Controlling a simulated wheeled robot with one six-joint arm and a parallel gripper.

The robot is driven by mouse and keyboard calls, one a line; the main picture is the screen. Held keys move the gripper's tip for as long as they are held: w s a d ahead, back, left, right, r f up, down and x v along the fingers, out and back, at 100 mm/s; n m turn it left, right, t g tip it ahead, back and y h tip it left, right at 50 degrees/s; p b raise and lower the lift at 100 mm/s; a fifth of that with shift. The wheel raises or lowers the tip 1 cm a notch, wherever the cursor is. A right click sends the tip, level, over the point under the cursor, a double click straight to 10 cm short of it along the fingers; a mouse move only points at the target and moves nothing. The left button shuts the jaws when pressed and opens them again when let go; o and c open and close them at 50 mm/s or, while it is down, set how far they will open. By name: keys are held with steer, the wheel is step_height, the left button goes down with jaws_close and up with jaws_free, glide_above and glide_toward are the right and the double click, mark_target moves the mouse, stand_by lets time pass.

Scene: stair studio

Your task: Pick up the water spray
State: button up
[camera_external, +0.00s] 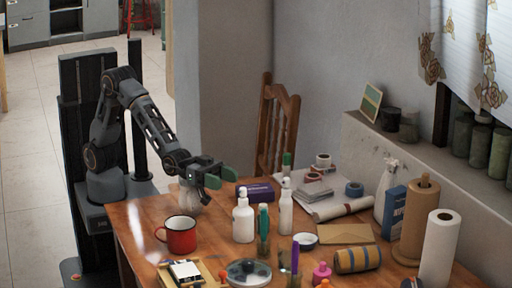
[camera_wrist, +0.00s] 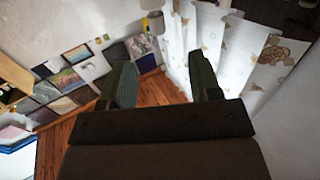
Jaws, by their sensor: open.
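A white bottle with a trigger-like top (camera_external: 388,192), which looks like the water spray, stands at the table's back right, partly behind a blue box. My gripper (camera_external: 217,176) is open and empty above the table's left back part, well to the left of that bottle. In the wrist view the two green fingers (camera_wrist: 160,82) stand apart with nothing between them. I cannot make out the spray bottle in the wrist view.
A red mug (camera_external: 178,236), white bottles (camera_external: 243,218) and a purple box (camera_external: 256,191) are near my gripper. A pale rounded container (camera_external: 190,198) is just below it. A blue box (camera_external: 395,212) and paper rolls (camera_external: 440,250) crowd the right side. A chair (camera_external: 277,125) stands behind.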

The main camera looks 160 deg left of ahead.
mark_target(244, 196)
steer(key=shift+w+a+f, duration=0.35)
steer(key=shift+w+a, duration=0.2)
steer(key=shift+w, duration=0.55)
steer(key=shift+w+a+f, duration=0.3)
steer(key=shift+w+a, duration=0.3)
steer(key=shift+w, duration=0.55)
steer(key=shift+w+a+f, duration=0.35)
steer(key=shift+w+a, duration=0.2)
steer(key=shift+w, duration=0.55)
jaws_close()
